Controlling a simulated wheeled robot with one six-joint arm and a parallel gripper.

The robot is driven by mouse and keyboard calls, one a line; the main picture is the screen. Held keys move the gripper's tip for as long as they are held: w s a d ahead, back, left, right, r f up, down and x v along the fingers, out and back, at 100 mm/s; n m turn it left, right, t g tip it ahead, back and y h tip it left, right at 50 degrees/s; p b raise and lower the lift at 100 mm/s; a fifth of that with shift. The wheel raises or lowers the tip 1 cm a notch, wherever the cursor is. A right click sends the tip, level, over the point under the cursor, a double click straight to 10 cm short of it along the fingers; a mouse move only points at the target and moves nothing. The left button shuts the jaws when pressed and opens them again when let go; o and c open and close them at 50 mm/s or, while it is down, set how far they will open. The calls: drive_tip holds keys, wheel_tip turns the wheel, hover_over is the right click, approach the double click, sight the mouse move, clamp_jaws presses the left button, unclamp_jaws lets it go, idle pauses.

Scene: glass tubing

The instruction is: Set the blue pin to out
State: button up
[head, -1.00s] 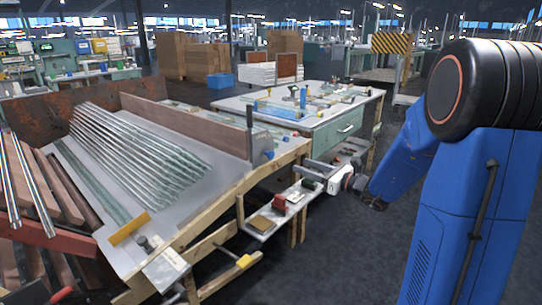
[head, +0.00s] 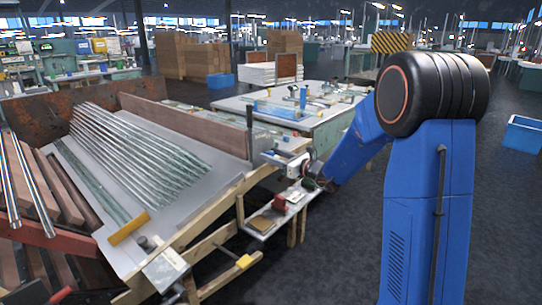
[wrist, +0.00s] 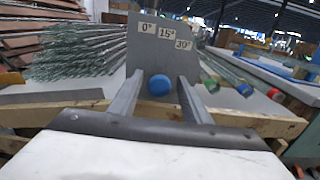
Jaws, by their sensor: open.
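The blue pin (wrist: 159,85) shows in the wrist view as a round blue head in front of a grey upright plate (wrist: 162,55). The plate carries labels that read 0°, 15° and what looks like 39°. My gripper (wrist: 160,77) is open, with one finger on each side of the blue head. I cannot tell whether the fingers touch it. In the head view my gripper (head: 270,157) is at the right end of the sloped rack, and the pin cannot be made out there.
Glass tubes (head: 140,150) lie on the sloped rack left of my gripper. A wooden rail (wrist: 240,122) runs below the plate.

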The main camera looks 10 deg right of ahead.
drive_tip(key=shift+w+a, duration=0.25)
drive_tip(key=shift+w, duration=0.05)
drive_tip(key=shift+c, duration=0.4)
clamp_jaws()
drive_tip(key=shift+v, duration=1.15)
drive_tip(key=shift+o, duration=0.4)
unclamp_jaws()
drive_tip(key=v, duration=1.7)
drive_tip(key=shift+d, duration=0.15)
drive_tip(key=shift+s, duration=0.1)
